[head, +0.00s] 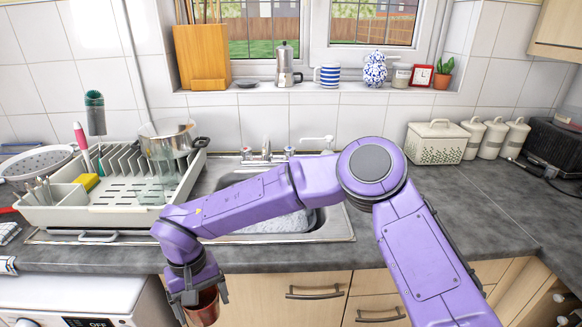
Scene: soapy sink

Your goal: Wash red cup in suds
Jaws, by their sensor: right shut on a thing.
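The red cup (204,308) is at the bottom of the head view, in front of the counter and below its edge. My right gripper (193,298) is shut on the cup, with its fingers on the cup's sides. The sink (322,236) is behind my right arm. The arm hides most of the basin, and only part of its grey-white inside shows, so I cannot tell how the suds lie. My left gripper is not in view.
A dish rack (112,220) with a pot (168,140) and a yellow sponge (87,182) stands left of the sink. The tap (267,152) is behind the sink. A white basket (436,142) and canisters stand at the back right. The right counter (490,205) is mostly clear.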

